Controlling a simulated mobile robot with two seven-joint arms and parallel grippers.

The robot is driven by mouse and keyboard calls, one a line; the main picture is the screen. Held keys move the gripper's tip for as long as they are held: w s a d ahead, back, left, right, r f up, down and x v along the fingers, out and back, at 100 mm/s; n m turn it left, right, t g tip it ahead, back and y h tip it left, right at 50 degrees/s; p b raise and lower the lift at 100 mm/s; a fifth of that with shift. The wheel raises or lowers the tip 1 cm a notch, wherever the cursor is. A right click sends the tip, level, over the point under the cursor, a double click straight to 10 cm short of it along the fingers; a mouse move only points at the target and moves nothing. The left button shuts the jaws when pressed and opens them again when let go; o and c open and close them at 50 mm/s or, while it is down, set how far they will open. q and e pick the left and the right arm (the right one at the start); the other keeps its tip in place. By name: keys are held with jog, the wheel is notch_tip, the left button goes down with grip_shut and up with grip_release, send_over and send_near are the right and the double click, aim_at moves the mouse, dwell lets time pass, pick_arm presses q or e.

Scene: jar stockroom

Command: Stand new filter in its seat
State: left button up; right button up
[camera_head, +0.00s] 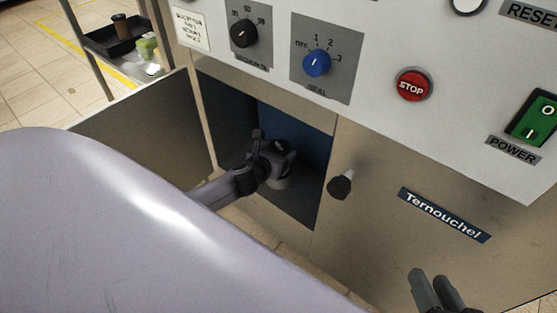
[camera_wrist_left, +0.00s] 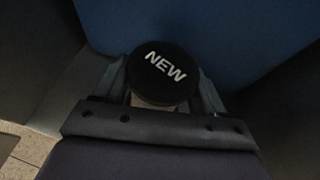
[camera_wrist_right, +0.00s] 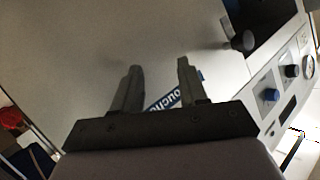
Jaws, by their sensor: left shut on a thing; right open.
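The new filter (camera_wrist_left: 163,72) shows in the left wrist view as a round black cap marked NEW above a pale body. My left gripper (camera_wrist_left: 165,95) is shut on it, one finger on each side. In the head view the left gripper (camera_head: 272,160) is inside the open compartment (camera_head: 312,150) of the machine, and the pale lower part of the filter (camera_head: 279,183) shows beneath it. The seat is hidden, and I cannot tell whether the filter touches it. My right gripper (camera_head: 437,292) is open and empty in front of the machine; it also shows in the right wrist view (camera_wrist_right: 157,80).
The compartment door (camera_head: 150,125) stands open to the left. A black knob (camera_head: 341,186) sticks out right of the opening. The panel above carries a red STOP button (camera_head: 413,85) and a green power switch (camera_head: 538,117). A cart with a black tray (camera_head: 115,38) stands behind left.

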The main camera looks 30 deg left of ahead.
pick_arm(q)
jog(key=shift+f+b, duration=0.35)
jog(key=shift+f, duration=0.5)
pick_arm(e)
jog(key=shift+s+d+f+h, duration=0.1)
jog(key=shift+d+f+h, duration=0.2)
jog(key=shift+d, duration=0.25)
pick_arm(q)
jog(key=shift+f, duration=0.1)
jog(key=o, duration=1.1)
jog(key=shift+o, duration=0.2)
